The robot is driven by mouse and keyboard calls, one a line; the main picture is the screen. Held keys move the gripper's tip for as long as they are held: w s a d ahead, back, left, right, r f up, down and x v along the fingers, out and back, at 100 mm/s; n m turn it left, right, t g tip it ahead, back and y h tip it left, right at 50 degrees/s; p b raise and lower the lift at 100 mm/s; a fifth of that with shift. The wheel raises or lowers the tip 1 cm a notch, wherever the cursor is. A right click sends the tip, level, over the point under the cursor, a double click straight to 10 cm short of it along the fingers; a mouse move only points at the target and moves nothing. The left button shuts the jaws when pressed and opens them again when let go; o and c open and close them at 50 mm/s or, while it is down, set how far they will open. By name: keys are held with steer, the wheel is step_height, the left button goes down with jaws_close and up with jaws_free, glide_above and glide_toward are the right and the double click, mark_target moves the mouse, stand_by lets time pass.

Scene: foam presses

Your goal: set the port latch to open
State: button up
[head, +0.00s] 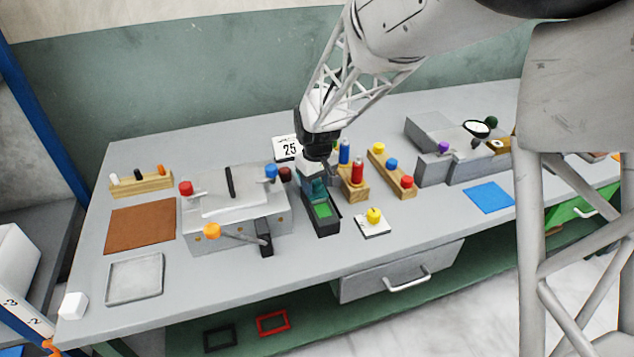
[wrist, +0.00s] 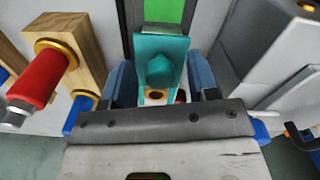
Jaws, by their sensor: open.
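The port latch appears to be the teal slider (head: 314,187) in a dark track (head: 331,226). A green patch (head: 323,210) is uncovered in the track, on the side toward the table's front edge. In the wrist view the teal slider (wrist: 162,48) has a rounded knob, and the green patch (wrist: 163,10) shows beyond it. My gripper (wrist: 162,82) is open, with one blue finger on each side of the slider. I cannot tell whether the fingers touch it. In the head view my gripper (head: 313,165) is at the rear of the track, partly hiding it.
A wooden block with a red plunger (head: 357,172) stands close on the right. A yellow knob on a white plate (head: 374,216) is at the front right. Another grey machine (head: 435,170) is farther right.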

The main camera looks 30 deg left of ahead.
jaws_close()
stand_by(0.3)
steer(key=shift+s+d, duration=2.1)
jaws_free()
steer(key=shift+r, duration=0.15)
step_height(320, 180, up, 8)
steer(key=shift+f, duration=0.2)
